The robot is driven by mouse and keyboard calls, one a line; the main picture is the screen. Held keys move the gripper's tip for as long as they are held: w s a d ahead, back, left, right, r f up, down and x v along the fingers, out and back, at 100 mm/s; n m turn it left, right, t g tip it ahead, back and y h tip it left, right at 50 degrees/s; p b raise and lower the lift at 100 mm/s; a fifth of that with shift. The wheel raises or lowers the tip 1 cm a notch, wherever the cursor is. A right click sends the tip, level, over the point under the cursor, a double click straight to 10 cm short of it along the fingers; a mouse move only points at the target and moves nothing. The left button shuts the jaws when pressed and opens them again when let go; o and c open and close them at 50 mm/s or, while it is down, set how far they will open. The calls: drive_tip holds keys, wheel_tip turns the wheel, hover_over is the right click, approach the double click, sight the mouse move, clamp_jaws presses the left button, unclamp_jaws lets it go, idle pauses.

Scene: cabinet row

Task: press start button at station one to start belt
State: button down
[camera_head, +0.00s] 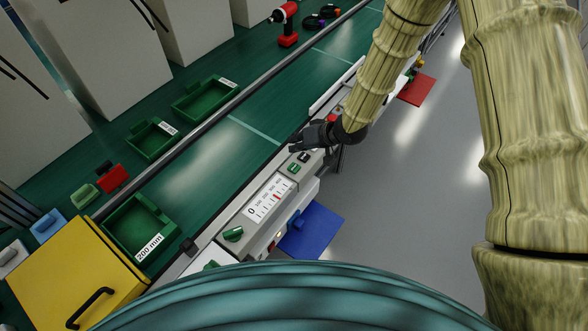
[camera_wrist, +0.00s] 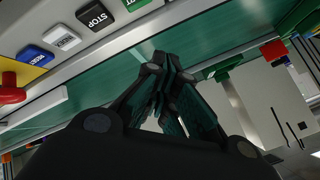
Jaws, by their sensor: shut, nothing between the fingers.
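The control panel (camera_head: 268,197) runs along the belt's near side in the head view. A green button (camera_head: 293,168) and a black button (camera_head: 304,157) sit on it near my gripper (camera_head: 297,146). In the wrist view, a green button (camera_wrist: 136,4) is cut off by the top edge, beside the black STOP button (camera_wrist: 95,15). My gripper (camera_wrist: 165,68) is shut and empty, its tips pointing over the green belt (camera_wrist: 105,85). It looks apart from the green button; the exact height is unclear. My gripper and arm hide part of the panel in the head view.
A white button (camera_wrist: 62,37), a blue button (camera_wrist: 34,57) and a red mushroom button (camera_wrist: 10,92) line the panel. A metal rail (camera_head: 262,88) borders the belt's far side. Green trays (camera_head: 205,98) and a red drill (camera_head: 287,24) stand beyond it.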

drive_tip(key=b, duration=0.3)
hover_over(296, 165)
wheel_tip(296, 165, down, 4)
drive_tip(key=shift+a+f, duration=0.1)
drive_tip(key=shift+f, duration=0.15)
drive_tip(key=shift+f+b, duration=0.35)
drive_tip(key=shift+f, duration=0.7)
drive_tip(key=shift+f, duration=0.15)
drive_tip(key=shift+f, duration=0.3)
drive_tip(key=shift+f, duration=0.45)
idle(1.0)
drive_tip(key=shift+r, duration=0.15)
drive_tip(key=shift+r+p, duration=0.55)
drive_tip(key=shift+r, duration=0.2)
